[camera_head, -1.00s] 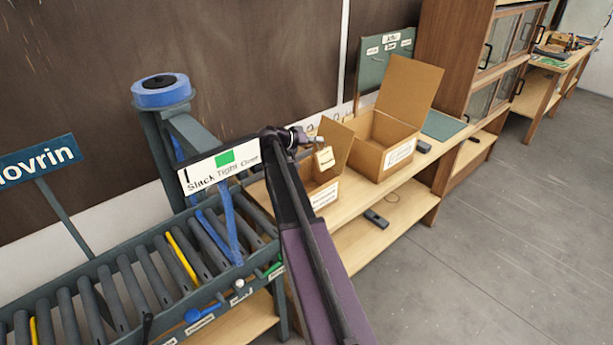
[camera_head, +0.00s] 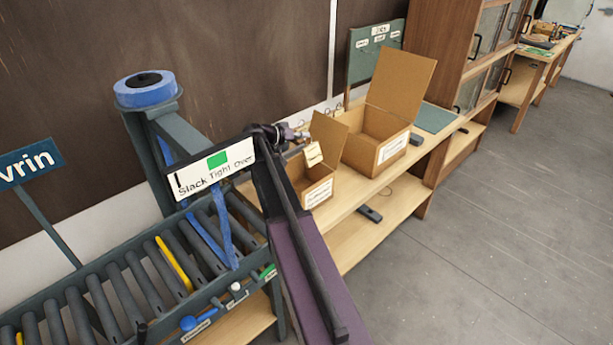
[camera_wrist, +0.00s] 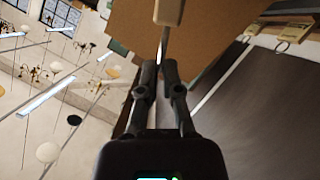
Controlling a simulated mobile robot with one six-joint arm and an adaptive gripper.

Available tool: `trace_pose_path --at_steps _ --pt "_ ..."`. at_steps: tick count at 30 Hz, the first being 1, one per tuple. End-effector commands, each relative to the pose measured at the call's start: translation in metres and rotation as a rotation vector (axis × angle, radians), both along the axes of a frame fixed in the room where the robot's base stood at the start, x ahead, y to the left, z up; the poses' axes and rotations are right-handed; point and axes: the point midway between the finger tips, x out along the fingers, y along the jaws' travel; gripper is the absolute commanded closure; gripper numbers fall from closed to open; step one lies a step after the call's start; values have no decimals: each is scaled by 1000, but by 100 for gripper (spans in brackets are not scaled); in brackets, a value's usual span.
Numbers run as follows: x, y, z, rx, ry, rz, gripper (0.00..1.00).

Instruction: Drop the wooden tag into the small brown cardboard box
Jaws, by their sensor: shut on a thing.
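The wooden tag (camera_head: 313,154) is a small pale piece hanging just below my gripper (camera_head: 303,135) in the head view. In the wrist view the tag (camera_wrist: 168,12) shows at the top edge, with a thin strip running from it to between my fingertips (camera_wrist: 162,68). My gripper is shut on it. The small brown cardboard box (camera_head: 319,192) stands open on the bench, with a white label on its front. The tag appears over or in front of its raised flap (camera_head: 328,135); its exact height above the opening is unclear.
A larger open cardboard box (camera_head: 370,162) stands right behind the small one, its tall flap (camera_head: 402,82) raised. A roller conveyor (camera_head: 130,285) with a "Slack Tight Over" sign (camera_head: 215,168) is at left. A dark device (camera_head: 369,214) lies on the lower shelf.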

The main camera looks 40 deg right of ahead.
Motion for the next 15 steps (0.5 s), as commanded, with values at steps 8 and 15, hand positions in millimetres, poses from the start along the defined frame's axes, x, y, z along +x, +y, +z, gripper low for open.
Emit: trace_pose_path --at_steps 8,15 --pt "0 1 -8 0 0 1 100" --pt "1 1 -25 0 0 1 100"
